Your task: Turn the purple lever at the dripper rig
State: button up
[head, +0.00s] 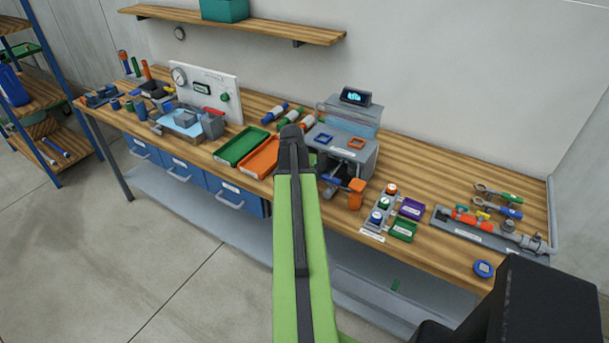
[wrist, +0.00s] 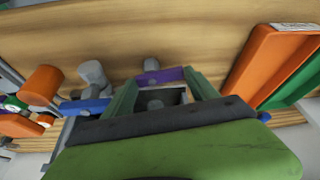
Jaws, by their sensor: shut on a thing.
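In the wrist view, the purple lever (wrist: 166,75) lies between the two green-grey fingers of my gripper (wrist: 160,80), which is shut on it. The lever sits crosswise on a small grey pivot. A blue lever (wrist: 84,106) and an orange handle (wrist: 40,86) are left of it. In the head view, the grey rig (head: 355,152) stands on the bench just right of my arm's end. My arm hides the purple lever and my fingers there.
An orange tray (wrist: 262,58) and a green tray (wrist: 300,82) lie right of my gripper in the wrist view. A wall shelf (head: 250,25) hangs above.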

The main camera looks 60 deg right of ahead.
jog(key=shift+w+d+m+g, duration=0.15)
jog(key=shift+m+g, duration=0.35)
jog(key=shift+m, duration=0.7)
jog(key=o, duration=1.1)
jog(key=p+v, duration=1.6)
jog(key=v, duration=0.1)
jog(key=shift+r, duration=0.25)
